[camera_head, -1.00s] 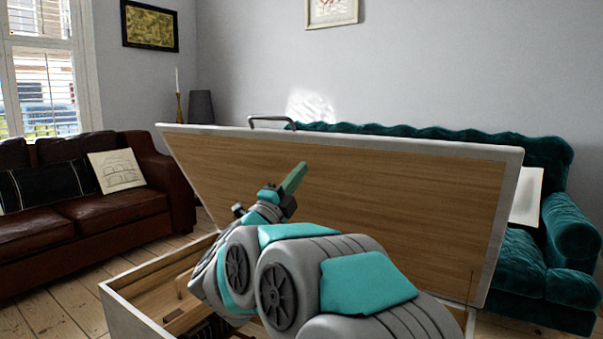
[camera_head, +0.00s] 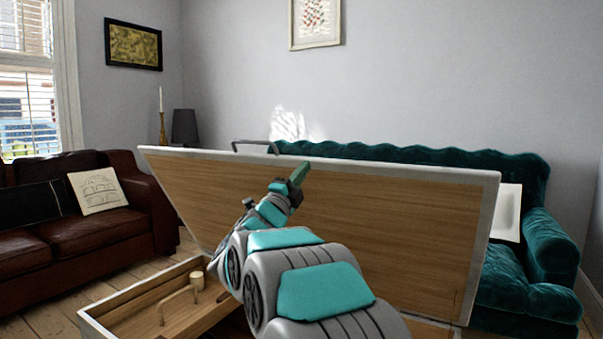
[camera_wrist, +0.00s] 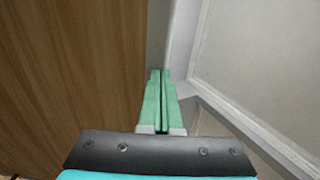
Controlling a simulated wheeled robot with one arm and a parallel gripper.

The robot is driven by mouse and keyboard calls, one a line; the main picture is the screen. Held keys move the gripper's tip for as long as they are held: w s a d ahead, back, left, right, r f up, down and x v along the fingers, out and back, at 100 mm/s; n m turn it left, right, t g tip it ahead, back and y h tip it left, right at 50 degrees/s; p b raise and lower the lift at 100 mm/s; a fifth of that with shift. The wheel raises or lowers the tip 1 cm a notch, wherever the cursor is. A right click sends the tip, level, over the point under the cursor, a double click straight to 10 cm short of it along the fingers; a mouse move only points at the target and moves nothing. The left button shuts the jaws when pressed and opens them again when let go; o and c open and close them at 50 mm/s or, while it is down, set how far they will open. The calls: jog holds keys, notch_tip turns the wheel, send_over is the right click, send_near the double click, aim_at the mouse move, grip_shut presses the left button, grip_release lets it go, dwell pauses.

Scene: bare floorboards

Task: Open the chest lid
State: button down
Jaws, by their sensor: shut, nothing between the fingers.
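The chest lid (camera_head: 390,220) stands raised and tilted back, its wooden inner face toward me and a pale rim around it. A metal handle (camera_head: 255,146) sits on the lid's top edge. The open chest body (camera_head: 95,322) shows below. My gripper (camera_head: 302,172) is at the inner side of the lid, close to its upper edge, with its green fingers together and empty. In the wrist view the shut fingers (camera_wrist: 161,85) point at the pale lid rim, beside the wooden panel (camera_wrist: 70,75). I cannot tell whether they touch the lid.
Inside the chest are a wooden tray with a handle (camera_head: 180,302) and a small wooden cylinder (camera_head: 197,280). A teal sofa (camera_head: 545,250) stands behind the lid. A brown leather sofa (camera_head: 95,235) is at the left. Some floorboards (camera_head: 40,318) show at the lower left.

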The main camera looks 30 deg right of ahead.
jog(key=f+p+x, duration=0.1)
jog(key=p+x, duration=0.1)
jog(key=x, duration=1.4)
jog(key=shift+w+d, duration=0.2)
jog(key=shift+d, duration=0.35)
jog(key=shift+a, duration=0.1)
jog(key=s+a+f+b, duration=0.2)
jog(key=s+a, duration=0.5)
jog(key=a, duration=0.4)
jog(key=shift+a+f+b, duration=0.2)
jog(key=shift+a+b, duration=0.15)
jog(key=shift+b, duration=0.05)
jog(key=shift+a, duration=0.1)
